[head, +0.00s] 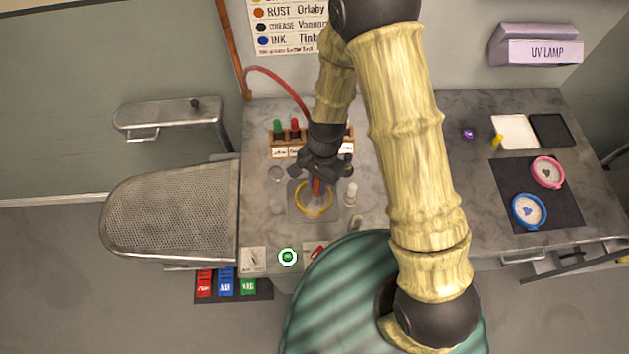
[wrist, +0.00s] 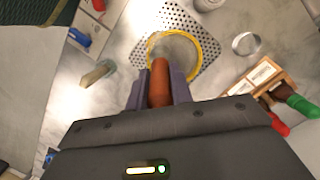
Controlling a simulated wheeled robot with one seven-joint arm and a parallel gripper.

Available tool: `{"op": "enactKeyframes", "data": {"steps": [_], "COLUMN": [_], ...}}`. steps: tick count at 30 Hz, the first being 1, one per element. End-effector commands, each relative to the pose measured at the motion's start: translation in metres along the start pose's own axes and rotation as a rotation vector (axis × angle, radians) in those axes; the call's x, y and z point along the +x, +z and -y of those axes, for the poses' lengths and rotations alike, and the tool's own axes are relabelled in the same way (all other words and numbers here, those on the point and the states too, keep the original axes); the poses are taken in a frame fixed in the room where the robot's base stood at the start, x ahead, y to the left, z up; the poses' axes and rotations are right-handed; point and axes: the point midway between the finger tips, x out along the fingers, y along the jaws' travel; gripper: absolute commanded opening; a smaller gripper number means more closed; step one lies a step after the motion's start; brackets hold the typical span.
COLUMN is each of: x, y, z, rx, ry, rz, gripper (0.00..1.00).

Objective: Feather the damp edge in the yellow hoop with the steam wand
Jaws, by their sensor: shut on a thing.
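The yellow hoop (head: 301,208) lies on a perforated plate on the grey counter, with pale cloth inside it. It also shows in the wrist view (wrist: 217,64). My gripper (head: 316,183) is over the hoop and shut on the steam wand, an orange-brown rod (wrist: 160,82) between its two jaws. The wand points down at the hoop, and its tip overlaps the hoop's near part in the wrist view. I cannot tell whether the tip touches the cloth. A red hose (head: 275,74) runs from the wall pipe to behind my arm. The damp edge cannot be made out.
A wooden rack (head: 285,142) with colour-capped bottles stands behind the hoop; a white bottle (head: 351,193) stands right of it. A clear round dish (head: 276,173) is at left. Pink (head: 560,181) and blue (head: 515,216) hoops lie on a dark mat at right.

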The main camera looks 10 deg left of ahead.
Motion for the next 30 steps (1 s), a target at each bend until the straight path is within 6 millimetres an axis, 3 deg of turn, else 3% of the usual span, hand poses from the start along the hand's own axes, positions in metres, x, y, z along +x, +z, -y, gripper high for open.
{"op": "enactKeyframes", "data": {"steps": [12,30], "x": [-0.002,-0.004], "y": [-0.009,-0.019], "z": [-0.012,-0.014], "rx": [0.000,-0.001], "ry": [0.000,0.000], "rz": [0.000,0.000], "gripper": [0.00,0.00]}}
